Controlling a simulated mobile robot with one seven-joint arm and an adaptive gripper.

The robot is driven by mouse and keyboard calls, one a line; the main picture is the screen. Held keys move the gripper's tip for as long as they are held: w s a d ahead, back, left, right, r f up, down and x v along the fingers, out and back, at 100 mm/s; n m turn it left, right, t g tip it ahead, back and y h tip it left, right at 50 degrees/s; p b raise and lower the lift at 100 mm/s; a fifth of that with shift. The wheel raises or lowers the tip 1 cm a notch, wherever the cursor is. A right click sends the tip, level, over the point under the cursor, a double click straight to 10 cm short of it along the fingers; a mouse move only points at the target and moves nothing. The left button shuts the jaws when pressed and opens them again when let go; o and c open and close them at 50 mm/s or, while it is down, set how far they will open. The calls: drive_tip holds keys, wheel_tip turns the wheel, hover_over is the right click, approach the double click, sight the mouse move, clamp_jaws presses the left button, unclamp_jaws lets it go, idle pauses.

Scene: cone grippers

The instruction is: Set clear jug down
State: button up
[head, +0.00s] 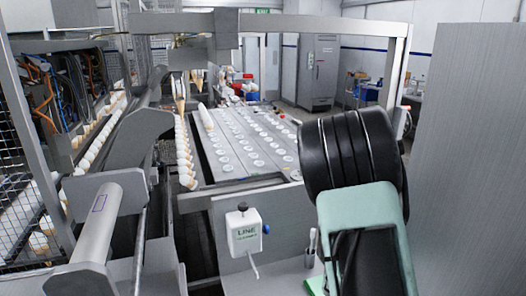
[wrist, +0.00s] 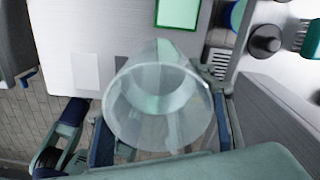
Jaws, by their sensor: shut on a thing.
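The clear jug (wrist: 157,100) fills the middle of the wrist view, see-through, with its round open rim towards the camera. My gripper (wrist: 162,128) is shut on it, with dark blue and green finger parts showing on its left and right sides. The jug's far end is over a pale grey surface (wrist: 135,28); I cannot tell whether it touches that surface. In the head view my arm reaches down at the right, and the jug and gripper fingers are hidden or out of frame.
A green-edged panel (wrist: 178,12) lies on the grey surface beyond the jug. A dark round object (wrist: 265,42) is to the right. In the head view, a white box marked LINE (head: 243,232) and a pen-like item (head: 312,246) are left of my arm. The cone conveyor (head: 245,140) lies beyond.

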drive_tip(key=n, duration=0.2)
drive_tip(key=a+n, duration=0.1)
drive_tip(key=n, duration=0.1)
drive_tip(key=s+a+n, duration=0.1)
drive_tip(key=n, duration=0.2)
drive_tip(key=shift+a+r, duration=0.15)
drive_tip(key=shift+r, duration=0.1)
drive_tip(key=s+a+r+n, duration=0.1)
drive_tip(key=a+n, duration=0.2)
drive_tip(key=n, duration=0.7)
drive_tip(key=s+a+n, duration=0.1)
drive_tip(key=a+n, duration=0.2)
drive_tip(key=n, duration=0.8)
drive_tip(key=shift+s+r, duration=0.35)
drive_tip(key=shift+s, duration=0.05)
drive_tip(key=shift+s+p, duration=0.1)
drive_tip(key=shift+p, duration=0.2)
